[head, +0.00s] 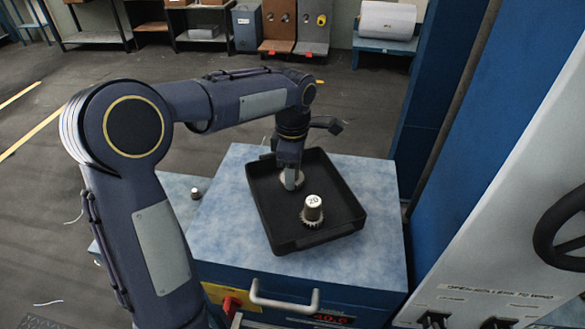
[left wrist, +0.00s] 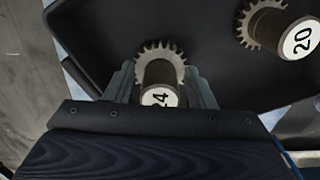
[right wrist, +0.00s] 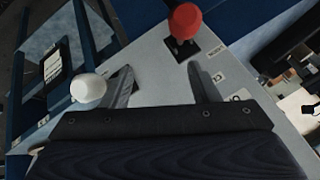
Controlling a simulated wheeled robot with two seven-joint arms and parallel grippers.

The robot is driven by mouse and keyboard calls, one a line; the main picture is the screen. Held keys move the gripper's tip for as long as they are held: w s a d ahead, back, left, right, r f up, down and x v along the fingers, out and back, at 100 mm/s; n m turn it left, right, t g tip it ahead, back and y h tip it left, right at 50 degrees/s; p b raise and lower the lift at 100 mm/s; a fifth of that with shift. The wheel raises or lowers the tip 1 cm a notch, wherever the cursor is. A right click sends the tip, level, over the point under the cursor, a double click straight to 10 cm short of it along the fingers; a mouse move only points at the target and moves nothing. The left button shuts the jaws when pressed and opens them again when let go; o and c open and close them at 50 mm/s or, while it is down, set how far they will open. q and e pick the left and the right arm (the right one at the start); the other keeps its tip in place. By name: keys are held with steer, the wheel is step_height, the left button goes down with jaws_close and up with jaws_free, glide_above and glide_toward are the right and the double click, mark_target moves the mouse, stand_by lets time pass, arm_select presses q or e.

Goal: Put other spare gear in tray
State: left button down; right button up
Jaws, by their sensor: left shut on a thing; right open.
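A black square tray (head: 280,243) sits on the blue worktop. A spare gear marked 20 (head: 313,209) stands upright in the tray's near part; it also shows in the left wrist view (left wrist: 270,28). My left gripper (head: 291,180) is low over the tray's far part. It is shut on the gear marked 24 (left wrist: 160,72), with one finger on each side of its hub. In the head view the gripper partly hides this gear. I cannot tell whether it touches the tray floor. My right gripper (right wrist: 162,82) is open and empty, seen only in the right wrist view.
A small metal part (head: 195,193) stands on the worktop left of the tray. The right gripper is near a panel with a white knob (right wrist: 88,88) and a red knob (right wrist: 186,22). A blue column (head: 425,110) rises right of the worktop (head: 380,260).

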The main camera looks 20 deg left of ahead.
arm_select(q)
steer(key=shift+f+b, duration=0.3)
steer(key=shift+f, duration=0.1)
steer(key=c, duration=0.6)
jaws_free()
steer(key=shift+o, duration=0.2)
steer(key=shift+r, duration=0.1)
step_height(320, 180, up, 8)
steer(key=shift+f, duration=0.15)
